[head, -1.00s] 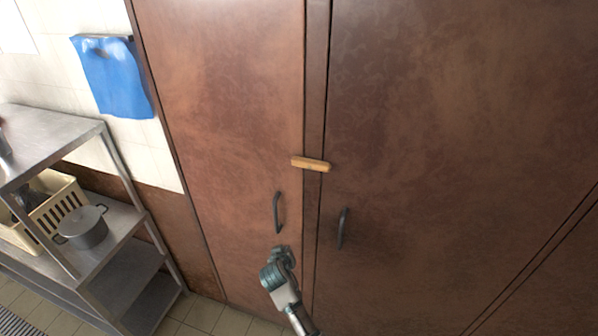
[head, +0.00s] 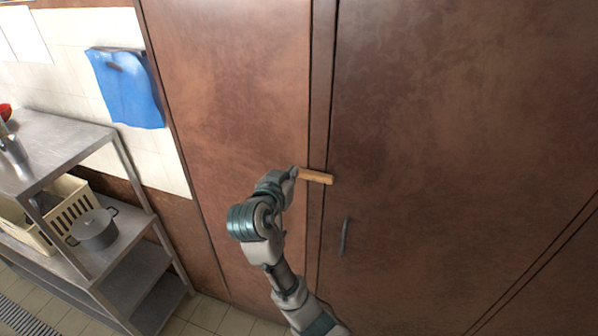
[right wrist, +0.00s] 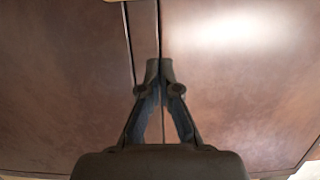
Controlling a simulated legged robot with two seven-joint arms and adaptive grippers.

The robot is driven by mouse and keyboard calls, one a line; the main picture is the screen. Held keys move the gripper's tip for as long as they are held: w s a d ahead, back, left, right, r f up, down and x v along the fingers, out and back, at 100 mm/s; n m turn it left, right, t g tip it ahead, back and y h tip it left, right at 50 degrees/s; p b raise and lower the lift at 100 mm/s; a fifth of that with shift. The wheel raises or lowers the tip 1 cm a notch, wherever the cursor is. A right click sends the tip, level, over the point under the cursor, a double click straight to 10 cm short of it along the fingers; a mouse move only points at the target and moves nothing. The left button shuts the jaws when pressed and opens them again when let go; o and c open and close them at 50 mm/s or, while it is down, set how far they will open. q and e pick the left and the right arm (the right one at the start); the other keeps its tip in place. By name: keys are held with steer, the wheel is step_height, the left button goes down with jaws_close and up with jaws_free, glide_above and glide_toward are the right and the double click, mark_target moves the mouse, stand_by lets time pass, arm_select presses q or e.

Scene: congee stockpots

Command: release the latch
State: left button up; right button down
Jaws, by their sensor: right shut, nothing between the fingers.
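The latch is a small wooden bar (head: 316,176) lying nearly level across the strip between two brown cabinet doors. My right gripper (head: 294,172) is at the bar's left end in the head view, which it covers; I cannot tell whether it touches. In the right wrist view the right gripper (right wrist: 159,68) has its fingertips together with nothing between them, in front of the door seam. The latch does not show in that view. The left door (head: 235,90) and right door (head: 450,130) are closed. My left gripper is not in view.
The right door's dark handle (head: 345,237) is visible; my arm hides the left door's handle. At left stand a metal shelf (head: 60,135), a grey pot (head: 93,230) and a cream crate (head: 72,208). A blue cloth (head: 127,88) hangs on the tiled wall.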

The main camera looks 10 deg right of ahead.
steer(key=p, duration=0.3)
glide_above(315, 176)
steer(key=w+a, duration=0.1)
steer(key=a, duration=0.3)
step_height(315, 176, down, 2)
steer(key=shift+d+f, duration=0.1)
steer(key=f+p, duration=0.1)
steer(key=f, duration=0.2)
steer(key=shift+s+d+f, duration=0.1)
steer(key=shift+d+f, duration=0.1)
steer(key=shift+f, duration=0.3)
steer(key=shift+a+f, duration=0.1)
steer(key=shift+a, duration=0.15)
